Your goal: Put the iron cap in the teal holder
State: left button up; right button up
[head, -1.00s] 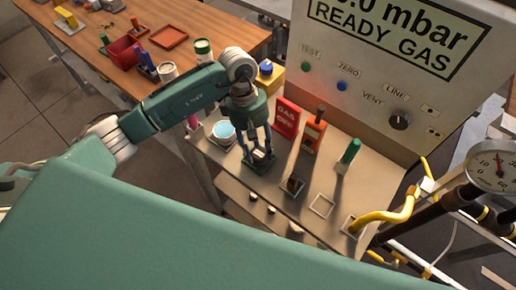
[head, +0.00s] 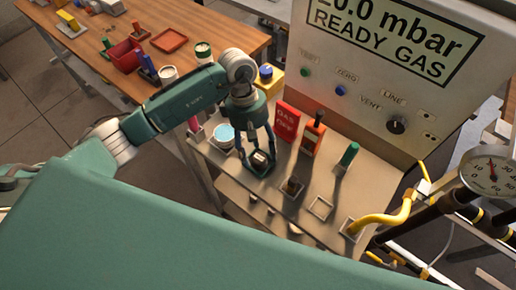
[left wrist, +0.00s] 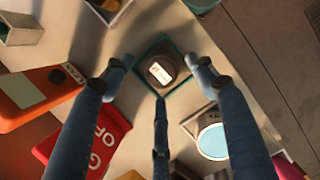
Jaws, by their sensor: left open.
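The iron cap (left wrist: 161,70), dark and round with a pale label on top, sits inside the square rim of the teal holder (left wrist: 186,82) in the left wrist view. In the head view the cap (head: 261,159) and the holder (head: 254,173) are at the left front of the grey shelf. My left gripper (left wrist: 163,76) is open, its three fingers spread around the cap and apart from it. In the head view the left gripper (head: 260,157) points down over the holder and partly hides it. My right gripper is not in view.
A white holder with a light-blue-topped cup (head: 223,134) stands just left. A red GAS OFF block (head: 286,121) and an orange device (head: 312,134) stand behind. Further right are a holder with a dark piece (head: 292,187), an empty square holder (head: 320,208) and a yellow hose (head: 380,220).

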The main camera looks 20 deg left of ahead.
pick_arm(q)
jog(key=b+v, duration=0.4)
jog(key=v, duration=0.7)
jog(key=shift+r, duration=0.4)
jog(key=shift+w, duration=0.1)
